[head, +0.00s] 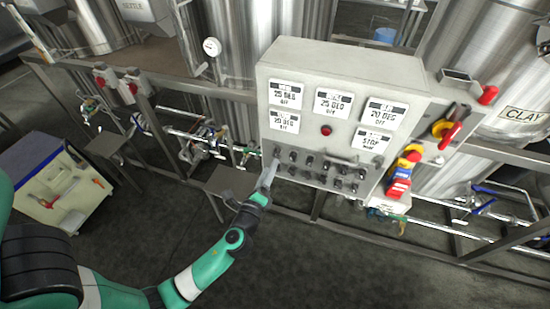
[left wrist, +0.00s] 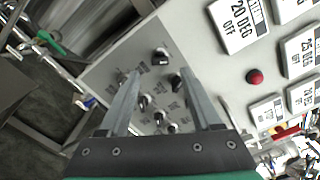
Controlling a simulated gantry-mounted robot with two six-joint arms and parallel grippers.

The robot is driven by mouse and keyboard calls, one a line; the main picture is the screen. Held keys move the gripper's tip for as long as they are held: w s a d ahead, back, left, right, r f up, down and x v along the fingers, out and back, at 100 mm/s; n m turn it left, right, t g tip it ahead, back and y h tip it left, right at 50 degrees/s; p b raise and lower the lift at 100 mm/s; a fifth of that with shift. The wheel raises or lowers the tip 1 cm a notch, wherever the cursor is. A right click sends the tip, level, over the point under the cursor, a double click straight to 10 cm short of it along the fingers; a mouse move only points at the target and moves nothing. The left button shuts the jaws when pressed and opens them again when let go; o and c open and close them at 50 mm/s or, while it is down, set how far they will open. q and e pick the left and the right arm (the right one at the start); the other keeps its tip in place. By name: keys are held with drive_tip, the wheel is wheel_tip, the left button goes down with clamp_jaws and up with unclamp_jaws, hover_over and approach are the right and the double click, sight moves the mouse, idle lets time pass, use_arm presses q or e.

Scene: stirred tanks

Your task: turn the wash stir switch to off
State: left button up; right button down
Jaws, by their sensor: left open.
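The grey control panel (head: 340,70) carries rows of small black switches (head: 310,165) below its displays. Their labels are too small to read, so I cannot tell which is the wash stir switch. My left gripper (head: 270,170) is at the lower left of the panel, close to the leftmost switches. In the left wrist view my left gripper (left wrist: 160,82) is open, its two fingers pointing at the panel face. One switch (left wrist: 160,56) shows just beyond the fingertips, and several others show between the fingers. Nothing is held. I cannot tell whether a finger touches the panel.
A red button (head: 326,130) sits mid-panel, also seen in the left wrist view (left wrist: 255,76). White displays read degrees and off; one reads STOP (head: 371,139). Red and yellow switches (head: 401,172) are on the right side. Steel tanks, rails and pipes (head: 190,138) surround the panel.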

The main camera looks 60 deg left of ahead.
sight(275, 156)
use_arm(q)
drive_tip(key=x, duration=0.5)
drive_tip(key=shift+w+a, duration=0.25)
clamp_jaws()
